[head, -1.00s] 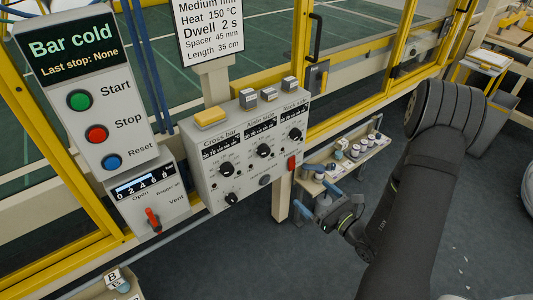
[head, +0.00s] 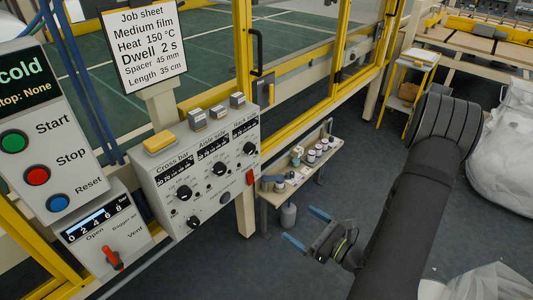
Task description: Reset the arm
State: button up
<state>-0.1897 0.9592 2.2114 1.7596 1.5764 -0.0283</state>
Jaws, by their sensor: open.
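My gripper (head: 306,229) is at the lower middle of the head view, in front of the control boxes and above the dark floor. Its two blue-tipped fingers are spread apart, with nothing between them. My dark arm comes down from the right to hold it. The gripper is apart from the control box (head: 167,216) to its left and from the small shelf behind it.
A start/stop/reset panel (head: 70,122) and a gauge box with a red lever (head: 112,259) stand at left. A job sheet (head: 145,45) hangs above. A low shelf (head: 269,197) holds several small jars. White bags (head: 503,150) lie at right. Floor around the gripper is clear.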

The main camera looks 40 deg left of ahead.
dwell(0.3)
jog(key=a, duration=0.8)
jog(key=shift+a, duration=0.3)
dwell(0.5)
